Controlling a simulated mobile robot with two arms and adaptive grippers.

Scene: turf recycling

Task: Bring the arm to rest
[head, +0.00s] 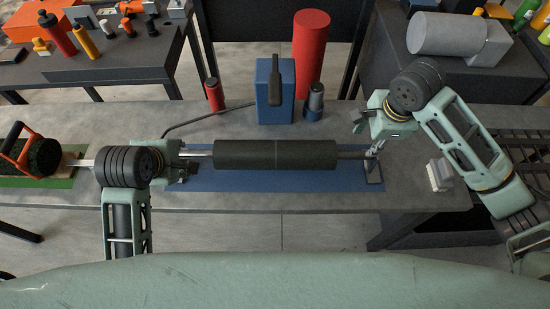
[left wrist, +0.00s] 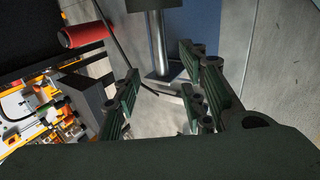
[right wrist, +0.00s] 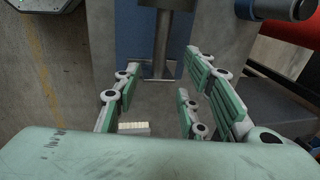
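A black roller (head: 275,154) with metal shaft ends lies across a blue mat (head: 300,184) on the grey workbench. My left gripper (head: 184,164) is at the roller's left end; in the left wrist view its fingers (left wrist: 160,100) are spread, with the metal shaft (left wrist: 158,48) ahead between them. My right gripper (head: 373,158) is at the roller's right end, pointing down. In the right wrist view its fingers (right wrist: 155,98) are also spread, with a shaft (right wrist: 162,45) ahead between them. Neither gripper visibly clamps the roller. Whether the fingers touch the shaft is unclear.
Behind the roller stand a blue box (head: 274,98) with a black handle, a red cylinder (head: 310,55) and a small red bottle (head: 214,95). A white brush-like block (head: 440,174) lies right. A turf roll (head: 40,155) with an orange handle sits left on a green mat.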

